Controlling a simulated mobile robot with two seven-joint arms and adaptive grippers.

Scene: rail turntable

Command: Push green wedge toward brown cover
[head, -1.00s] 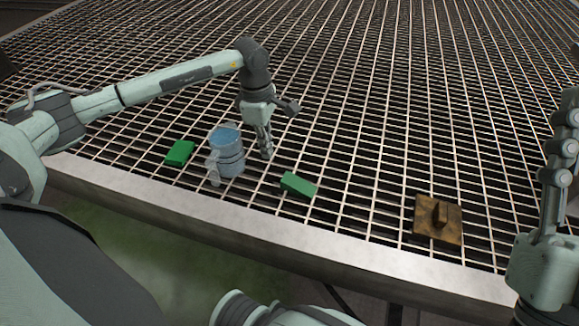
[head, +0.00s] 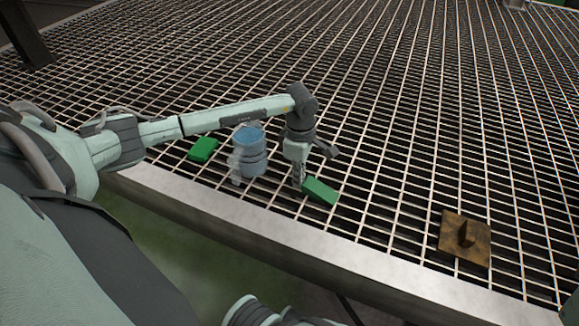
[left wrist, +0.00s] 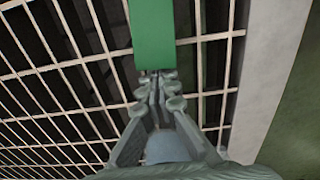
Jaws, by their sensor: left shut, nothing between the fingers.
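A green wedge (head: 320,191) lies on the metal grating near its front edge. My left gripper (head: 298,184) points down at the wedge's left end, with its fingers shut and empty. In the left wrist view the shut fingertips (left wrist: 157,77) meet the end of the green wedge (left wrist: 153,36); I cannot tell whether they touch it or stop just short. The brown cover (head: 478,242), a square plate with an upright handle, lies on the grating to the right, apart from the wedge. My right gripper is out of view.
A second green wedge (head: 203,149) lies farther left. A blue-grey jug-like container (head: 250,158) stands between it and my left gripper. The grating between the near wedge and the brown cover is clear. A smooth metal rim (head: 270,237) borders the grating in front.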

